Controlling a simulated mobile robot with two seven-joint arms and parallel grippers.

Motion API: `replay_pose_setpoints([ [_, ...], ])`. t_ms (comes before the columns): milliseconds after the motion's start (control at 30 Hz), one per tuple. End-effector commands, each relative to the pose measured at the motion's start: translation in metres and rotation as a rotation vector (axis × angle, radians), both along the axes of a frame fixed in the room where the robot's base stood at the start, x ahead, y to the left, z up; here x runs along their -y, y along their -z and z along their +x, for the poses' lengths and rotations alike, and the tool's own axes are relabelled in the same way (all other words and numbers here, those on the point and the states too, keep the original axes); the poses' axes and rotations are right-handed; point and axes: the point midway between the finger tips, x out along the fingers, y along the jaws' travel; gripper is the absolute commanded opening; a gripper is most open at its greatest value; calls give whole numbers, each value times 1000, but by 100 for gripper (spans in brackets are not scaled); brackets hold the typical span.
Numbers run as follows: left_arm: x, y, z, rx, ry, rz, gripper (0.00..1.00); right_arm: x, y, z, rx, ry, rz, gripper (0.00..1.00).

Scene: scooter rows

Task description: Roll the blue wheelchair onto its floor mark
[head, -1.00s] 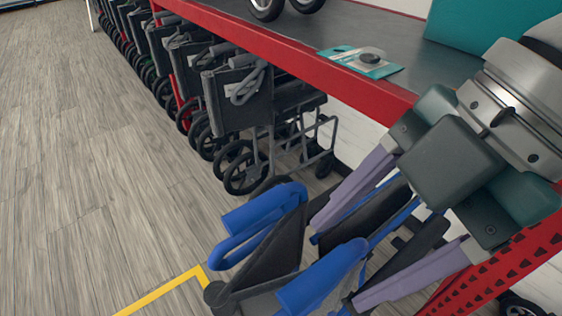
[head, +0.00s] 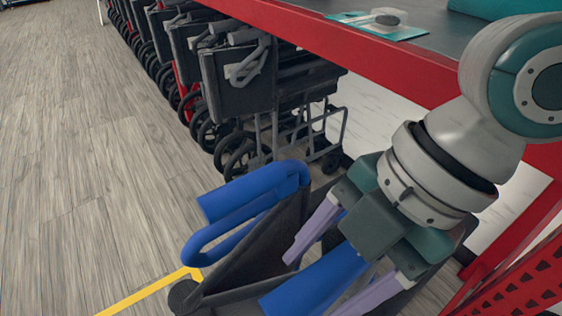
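The blue wheelchair (head: 253,262) is at the bottom centre of the head view, with a dark backrest and thick blue handle parts. One blue handle (head: 250,192) is clear on its left side; the nearer blue handle (head: 318,285) lies under my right gripper (head: 338,262). That gripper's two pale purple fingers are spread apart, with the nearer handle showing between them. I cannot tell whether they touch it. A yellow floor line (head: 150,291), part of a floor mark, runs beside the chair's left edge. My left gripper is out of view.
A row of dark folded wheelchairs (head: 237,80) stands under a red-edged shelf (head: 345,50). A red perforated post (head: 515,285) rises at the lower right. The wooden floor (head: 80,160) at the left is clear.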

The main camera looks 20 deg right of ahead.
Motion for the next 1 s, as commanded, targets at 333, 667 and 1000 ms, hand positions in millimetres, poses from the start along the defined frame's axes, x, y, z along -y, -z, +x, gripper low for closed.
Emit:
replay_pose_setpoints([
  [333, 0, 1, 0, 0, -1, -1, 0, -2, 5, 0, 0, -1, 0, 72],
  [667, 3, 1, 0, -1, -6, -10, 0, -2, 5, 0, 0, -1, 0, 34],
  [1000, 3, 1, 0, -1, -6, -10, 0, -2, 5, 0, 0, -1, 0, 0],
])
